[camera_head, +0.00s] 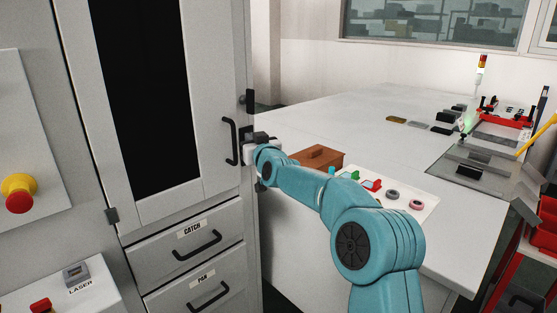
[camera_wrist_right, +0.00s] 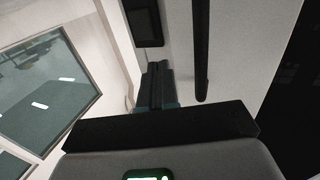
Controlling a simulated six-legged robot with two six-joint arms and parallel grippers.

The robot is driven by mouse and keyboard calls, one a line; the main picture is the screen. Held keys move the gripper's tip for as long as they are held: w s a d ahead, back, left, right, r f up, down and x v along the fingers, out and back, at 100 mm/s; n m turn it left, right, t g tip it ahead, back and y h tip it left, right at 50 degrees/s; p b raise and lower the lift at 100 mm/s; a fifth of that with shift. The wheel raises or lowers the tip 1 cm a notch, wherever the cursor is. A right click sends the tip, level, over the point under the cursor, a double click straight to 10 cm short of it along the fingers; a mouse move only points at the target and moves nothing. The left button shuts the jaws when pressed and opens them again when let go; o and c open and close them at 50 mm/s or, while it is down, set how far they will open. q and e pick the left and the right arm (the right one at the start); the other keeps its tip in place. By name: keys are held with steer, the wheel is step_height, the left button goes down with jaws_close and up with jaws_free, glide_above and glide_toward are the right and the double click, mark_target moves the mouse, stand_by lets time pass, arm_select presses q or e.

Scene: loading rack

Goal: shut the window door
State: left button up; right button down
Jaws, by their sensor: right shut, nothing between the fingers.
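The window door (camera_head: 205,100) is a pale grey cabinet door with a tall black window (camera_head: 148,90). It looks flush or nearly flush with its frame; I cannot tell whether a small gap is left. Its black upright handle (camera_head: 231,142) is near the right edge. In the right wrist view the handle (camera_wrist_right: 201,50) is a dark bar beside the fingers. My right gripper (camera_head: 250,150) is at the door's right edge, just right of the handle. Its fingers (camera_wrist_right: 157,85) are shut and empty; contact with the door is unclear. My left gripper is out of view.
Below the door are the CATCH drawer (camera_head: 190,240) and the PAN drawer (camera_head: 207,285), both with black handles. A white table (camera_head: 370,125) with a brown box (camera_head: 318,157) and small items stands right. A LASER switch box (camera_head: 75,275) is lower left.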

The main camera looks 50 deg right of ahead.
steer(key=s+b, duration=0.4)
steer(key=s, duration=0.6)
steer(key=w+a+f+n+g+y+p, duration=0.1)
steer(key=w+a+f+g+y+p, duration=0.15)
steer(key=a+f, duration=0.8)
steer(key=w+a+f+n+g+y+p, duration=0.1)
steer(key=w+a+f+g+y+p, duration=0.2)
steer(key=a+f, duration=0.75)
steer(key=s+a+f+g+y+p, duration=0.1)
steer(key=s+a+f, duration=0.2)
steer(key=f, duration=0.3)
steer(key=s+a+f+n+g+y, duration=0.1)
steer(key=s+a+f, duration=0.15)
steer(key=f, duration=0.35)
steer(key=s+a+f+g+y+p, duration=0.1)
steer(key=s+a+f+g+y, duration=0.15)
steer(key=f, duration=0.35)
steer(key=s+a+f+g, duration=0.2)
steer(key=s+a+f, duration=0.1)
steer(key=s, duration=0.5)
steer(key=s+a+f+g+p, duration=0.1)
steer(key=s+a+f+g, duration=0.1)
steer(key=s, duration=0.7)
steer(key=s+a+f+g+y, duration=0.1)
steer(key=s+a+f, duration=0.3)
steer(key=s, duration=0.5)
steer(key=shift+a+m+g, duration=0.3)
steer(key=shift+a+g, duration=0.2)
steer(key=shift+a, duration=0.7)
